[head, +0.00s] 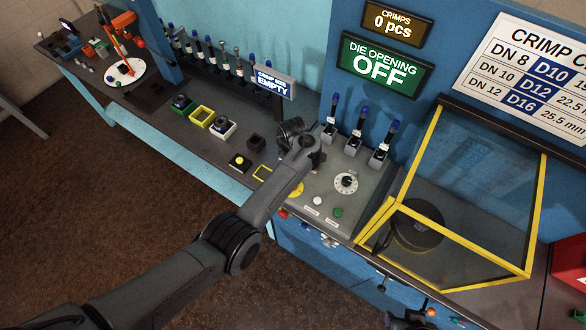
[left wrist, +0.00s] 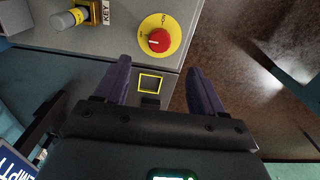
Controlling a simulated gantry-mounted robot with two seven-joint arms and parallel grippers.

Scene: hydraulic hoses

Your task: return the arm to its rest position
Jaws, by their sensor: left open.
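My left arm (head: 225,250) comes in from the lower left of the head view and reaches over the bench beside the control panel. Its hand end is bunched at the wrist in that view, and the fingertips cannot be made out there. In the left wrist view my left gripper (left wrist: 157,66) is open, its two dark fingers apart with nothing between them. Beyond the fingers are the bench edge and a yellow square outline (left wrist: 151,83). My right gripper does not show.
A red knob on a yellow disc (left wrist: 159,41) is close ahead of the fingers. Lever switches (head: 357,137) and a dial (head: 346,183) are right of the wrist. A yellow-framed clear guard (head: 470,200) stands further right. Small fixtures (head: 202,116) line the bench leftward. Open floor (head: 100,220) lies in front.

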